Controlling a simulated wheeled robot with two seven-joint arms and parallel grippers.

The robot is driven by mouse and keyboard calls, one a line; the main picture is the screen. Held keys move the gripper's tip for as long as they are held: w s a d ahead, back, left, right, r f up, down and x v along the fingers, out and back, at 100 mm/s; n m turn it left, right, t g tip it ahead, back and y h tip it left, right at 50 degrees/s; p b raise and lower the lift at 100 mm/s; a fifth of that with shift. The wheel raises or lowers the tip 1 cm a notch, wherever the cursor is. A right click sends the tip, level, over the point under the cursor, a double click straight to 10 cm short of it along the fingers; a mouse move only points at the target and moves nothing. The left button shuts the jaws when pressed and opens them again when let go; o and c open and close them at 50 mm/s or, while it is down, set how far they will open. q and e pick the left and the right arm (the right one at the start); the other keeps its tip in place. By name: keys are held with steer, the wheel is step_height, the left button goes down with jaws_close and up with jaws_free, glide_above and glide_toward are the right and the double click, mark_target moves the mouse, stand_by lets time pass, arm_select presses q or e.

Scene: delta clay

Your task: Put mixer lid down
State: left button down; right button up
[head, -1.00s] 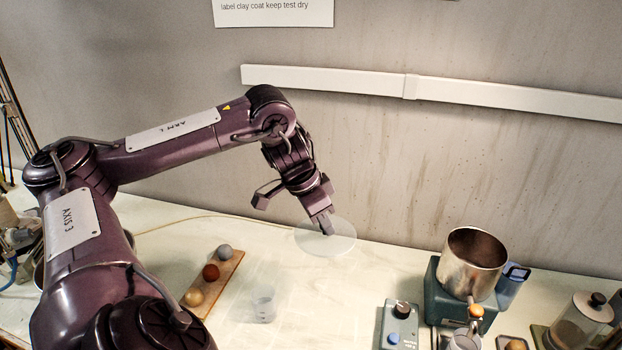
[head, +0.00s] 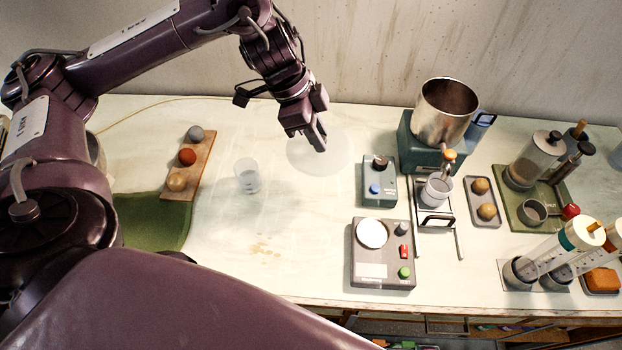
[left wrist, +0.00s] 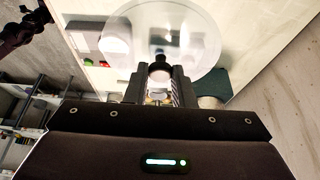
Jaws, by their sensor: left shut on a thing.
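The mixer lid (head: 335,160) is a clear round disc with a dark knob (left wrist: 160,70). My left gripper (head: 319,143) is shut on the knob, and the disc is below the fingers. The lid shows large in the left wrist view (left wrist: 205,35). In the head view it is over bare white table, left of the mixer; I cannot tell whether it touches the table. The mixer has an open metal pot (head: 446,110) on a teal base (head: 411,140), with no lid on it. My right gripper is not in view.
A teal control box (head: 379,185) and a grey scale (head: 382,262) stand to the right. Bare table (head: 285,245) lies in front.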

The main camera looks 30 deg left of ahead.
arm_select(q)
step_height(320, 180, down, 13)
steer(key=b, duration=0.4)
steer(key=shift+f, duration=0.45)
step_height(320, 180, down, 4)
steer(key=shift+r, duration=0.25)
steer(key=c, duration=1.7)
jaws_free()
steer(key=shift+f, duration=0.1)
steer(key=o, duration=0.5)
steer(key=shift+c, duration=0.2)
